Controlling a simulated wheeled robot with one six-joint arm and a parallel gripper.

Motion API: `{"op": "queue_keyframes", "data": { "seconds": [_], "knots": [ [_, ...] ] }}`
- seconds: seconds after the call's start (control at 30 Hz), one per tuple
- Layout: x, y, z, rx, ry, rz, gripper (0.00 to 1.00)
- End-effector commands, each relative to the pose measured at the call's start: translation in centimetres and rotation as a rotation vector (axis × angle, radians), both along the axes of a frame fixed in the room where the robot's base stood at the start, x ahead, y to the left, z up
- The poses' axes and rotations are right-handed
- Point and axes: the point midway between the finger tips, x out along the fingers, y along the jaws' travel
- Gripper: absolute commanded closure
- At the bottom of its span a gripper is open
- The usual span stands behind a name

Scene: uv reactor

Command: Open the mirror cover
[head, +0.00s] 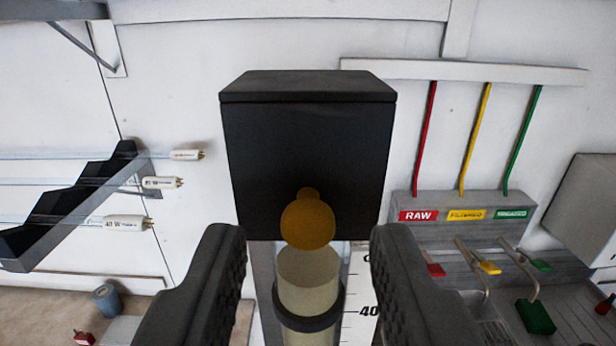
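A black box-shaped cover (270,150) stands in the middle of the view, with its top face and front showing. I take it to be the mirror cover, and it looks closed. An orange round knob (308,222) shows at its lower front. My gripper (308,238) is open, one dark finger on each side of the knob in the picture. Neither finger appears to touch it, and nothing is held. The gap in depth between fingertips and knob is hard to tell. Below the knob is a pale cylinder (308,282) with a dark ring around it.
On the left, several glass tubes with white end caps (128,222) lie on a black stepped rack (60,215). On the right, a grey unit (455,202) carries RAW and other coloured labels, with red, yellow and green lines above. A scale strip (362,300) stands beside the cylinder.

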Motion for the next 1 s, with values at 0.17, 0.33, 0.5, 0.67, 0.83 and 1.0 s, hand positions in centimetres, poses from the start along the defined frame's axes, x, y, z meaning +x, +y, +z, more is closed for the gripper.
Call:
{"op": "queue_keyframes", "data": {
  "seconds": [0.17, 0.33, 0.5, 0.67, 0.83, 1.0],
  "knots": [
    [1.6, 0.0, 0.0, 0.000, 0.000, 0.000, 0.63],
    [2.1, 0.0, 0.0, 0.000, 0.000, 0.000, 0.63],
    [2.2, 0.0, 0.0, 0.000, 0.000, 0.000, 0.63],
    [2.2, 0.0, 0.0, 0.000, 0.000, 0.000, 0.75],
    [2.2, 0.0, 0.0, 0.000, 0.000, 0.000, 1.00],
    [2.1, 0.0, 0.0, 0.000, 0.001, 0.000, 1.00]
  ]
}}
